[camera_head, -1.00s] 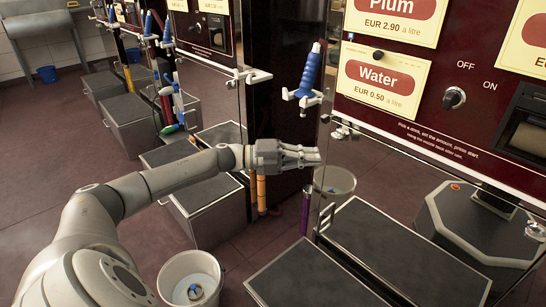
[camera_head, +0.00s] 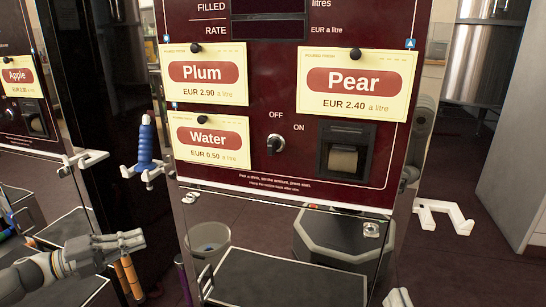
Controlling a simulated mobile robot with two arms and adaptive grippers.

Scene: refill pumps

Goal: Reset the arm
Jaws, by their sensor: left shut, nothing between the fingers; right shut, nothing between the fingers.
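My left gripper (camera_head: 138,239) is at the lower left of the head view, its grey fingers pointing right. It is shut and empty, in front of the lower part of the pump cabinet and below the blue nozzle. A small pale tip at the bottom edge looks like my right gripper (camera_head: 398,299); it is shut, and most of it is out of frame. The blue nozzle (camera_head: 146,142) stands upright in a white holder (camera_head: 150,172) left of the Water card.
The dark red pump panel (camera_head: 260,115) carries Plum, Pear and Water cards and a switch (camera_head: 275,143). An empty white hook (camera_head: 447,216) sticks out at the right. A pale bucket (camera_head: 208,238) and a platform (camera_head: 290,280) show below the panel. Floor is clear at far right.

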